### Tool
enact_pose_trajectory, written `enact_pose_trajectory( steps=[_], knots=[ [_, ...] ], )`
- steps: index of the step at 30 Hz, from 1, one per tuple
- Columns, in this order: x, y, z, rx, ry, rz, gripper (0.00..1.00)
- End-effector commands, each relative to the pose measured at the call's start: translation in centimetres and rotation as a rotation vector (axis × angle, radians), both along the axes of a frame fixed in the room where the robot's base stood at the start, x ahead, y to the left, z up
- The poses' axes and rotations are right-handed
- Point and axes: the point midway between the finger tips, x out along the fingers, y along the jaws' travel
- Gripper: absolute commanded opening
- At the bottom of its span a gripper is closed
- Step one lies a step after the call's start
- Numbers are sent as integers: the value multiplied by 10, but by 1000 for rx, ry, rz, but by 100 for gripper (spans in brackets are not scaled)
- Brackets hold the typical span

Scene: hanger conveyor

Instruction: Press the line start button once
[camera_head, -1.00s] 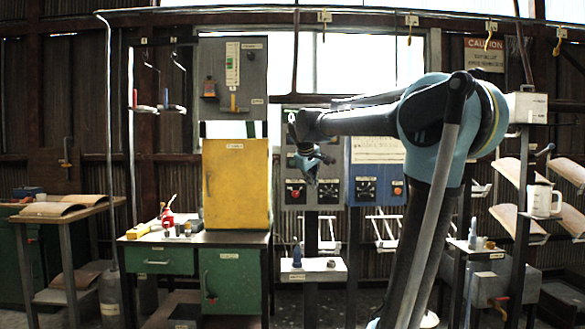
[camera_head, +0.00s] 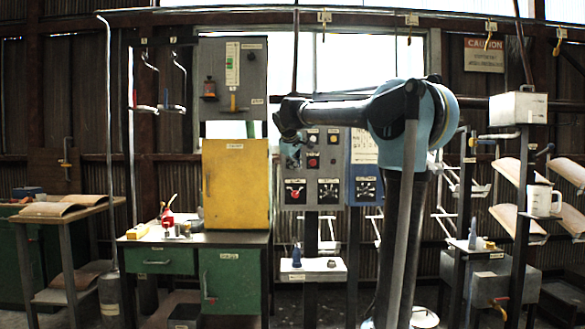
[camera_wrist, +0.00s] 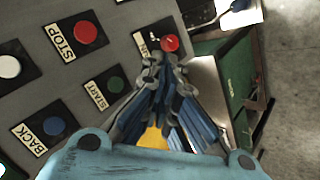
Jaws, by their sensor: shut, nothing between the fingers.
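The line start button is a dark green round button (camera_wrist: 115,85) beside a START label in the wrist view. It sits on a grey control panel (camera_wrist: 110,15), which also shows in the head view (camera_head: 328,202). My gripper (camera_wrist: 160,68) is shut and empty. In the wrist view its fingertips lie to the right of the start button and overlap the plate below a red knob (camera_wrist: 170,43). Whether the tips touch the panel is unclear. In the head view my gripper is small and dark near the panel's left side.
A red STOP button (camera_wrist: 86,32), a blue BACK button (camera_wrist: 55,127) and a white button (camera_wrist: 9,67) surround the start button. A yellow cabinet (camera_head: 236,185) stands left of the panel on a green bench (camera_head: 228,275). A small white shelf (camera_head: 313,268) stands below the panel.

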Motion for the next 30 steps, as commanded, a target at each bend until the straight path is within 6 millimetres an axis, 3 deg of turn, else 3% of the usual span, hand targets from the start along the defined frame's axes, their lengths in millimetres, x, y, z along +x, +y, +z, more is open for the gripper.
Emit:
enact_pose_trajectory(
  steps=[18, 30],
  knots=[
    [67, 0, 0, 1, 0, -1, 0],
    [83, 0, 0, 1, 0, -1, 0]
  ],
)
